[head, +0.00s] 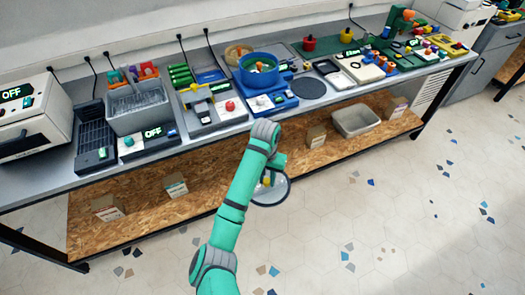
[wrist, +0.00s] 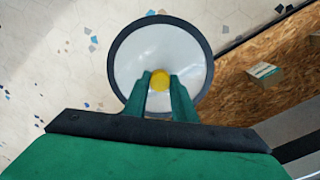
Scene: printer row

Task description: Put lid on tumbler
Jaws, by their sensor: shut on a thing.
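The lid (wrist: 160,48) is a clear round disc with a dark rim and a yellow knob. My gripper (wrist: 160,82) is shut on the knob. In the head view the lid (head: 277,193) hangs in front of the bench, out over the floor, partly hidden by my gripper (head: 268,179). The tumbler (head: 258,83) is a blue round tub on a blue base on the bench, beyond my gripper. Its top is open, with orange and green things showing inside. The wrist view does not show the tumbler.
A dark round pad (head: 308,88) lies right of the tumbler. A grey machine with a red knob (head: 212,108) stands left of it. The lower wooden shelf (head: 215,190) holds small boxes and a grey bin (head: 356,121). The floor in front is clear.

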